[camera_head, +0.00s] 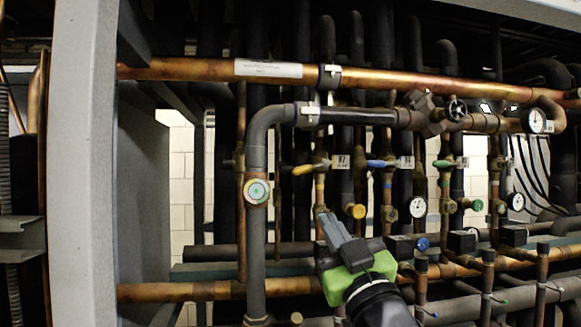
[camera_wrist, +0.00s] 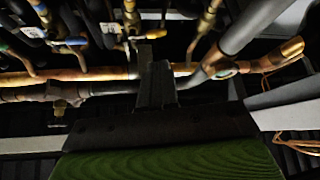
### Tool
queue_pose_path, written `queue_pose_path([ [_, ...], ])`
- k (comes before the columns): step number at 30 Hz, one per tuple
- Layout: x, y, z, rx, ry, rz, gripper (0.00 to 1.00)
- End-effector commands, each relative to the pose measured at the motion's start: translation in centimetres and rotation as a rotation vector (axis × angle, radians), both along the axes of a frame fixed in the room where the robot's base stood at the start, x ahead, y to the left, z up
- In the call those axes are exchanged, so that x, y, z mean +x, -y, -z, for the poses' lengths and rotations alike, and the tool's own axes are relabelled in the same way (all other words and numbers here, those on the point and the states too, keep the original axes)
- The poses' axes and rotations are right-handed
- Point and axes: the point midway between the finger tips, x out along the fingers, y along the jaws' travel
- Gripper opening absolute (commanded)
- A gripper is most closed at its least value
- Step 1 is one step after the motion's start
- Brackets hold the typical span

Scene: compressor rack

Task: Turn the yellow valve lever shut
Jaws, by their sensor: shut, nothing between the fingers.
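The yellow valve lever (camera_head: 303,169) juts left from a small brass valve on a thin vertical copper pipe, nearly level with a slight tilt. My gripper (camera_head: 327,219) is below and slightly right of the lever in the head view, fingers pointing up and inward. In the wrist view its fingers (camera_wrist: 155,72) are together with nothing between them. The fingers look apart from the lever; the depth gap is hard to judge.
A blue lever (camera_head: 376,163) and a green lever (camera_head: 443,163) sit to the right on similar valves. A copper pipe (camera_head: 190,292) crosses below. A grey post (camera_head: 82,180) stands at left.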

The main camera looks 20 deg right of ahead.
Motion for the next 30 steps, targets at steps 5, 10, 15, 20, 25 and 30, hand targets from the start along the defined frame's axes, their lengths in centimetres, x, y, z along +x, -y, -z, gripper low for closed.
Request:
queue_pose_path([
  [5, 3.3, 0.0, -2.4, 0.001, -0.002, -0.005, 0.00],
  [10, 6.5, 0.2, -4.5, 0.002, -0.002, -0.005, 0.00],
  [15, 9.2, 0.2, -6.2, 0.002, -0.001, -0.005, 0.00],
  [20, 10.6, 0.3, -6.9, 0.002, -0.001, -0.002, 0.00],
  [25, 10.8, 0.3, -6.9, 0.002, -0.001, -0.002, 0.00],
  [30, 10.8, 0.3, -6.8, 0.002, -0.001, -0.002, 0.00],
])
